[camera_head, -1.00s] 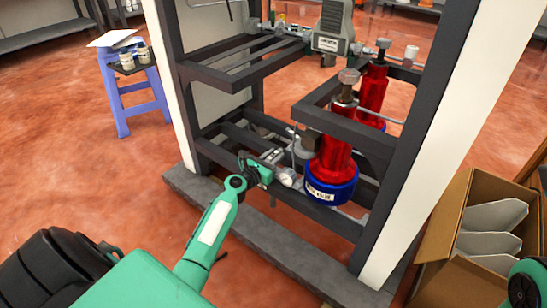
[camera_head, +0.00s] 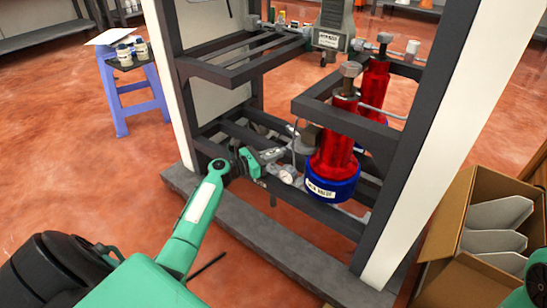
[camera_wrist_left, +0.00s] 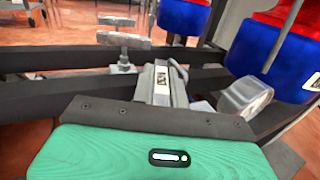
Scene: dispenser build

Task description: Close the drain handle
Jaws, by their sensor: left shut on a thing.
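My left gripper (camera_head: 270,156) reaches in from the left to the lower pipework of the dark rack, left of the round gauge (camera_head: 287,176). Its narrow grey jaws (camera_wrist_left: 162,84) show in the left wrist view, close together beyond the green gripper body. They are shut on the drain handle, which is mostly hidden by the jaws and gripper body. A grey T-shaped valve handle (camera_wrist_left: 122,46) stands on a rail farther off to the left in the wrist view, apart from the gripper. My right gripper is out of view.
A red cylinder with a blue base (camera_head: 331,165) stands just right of the gripper, with another red one behind. Dark rack beams (camera_head: 300,208) run below and above. A cardboard box (camera_head: 450,228) stands at right, a blue stool (camera_head: 130,92) at left.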

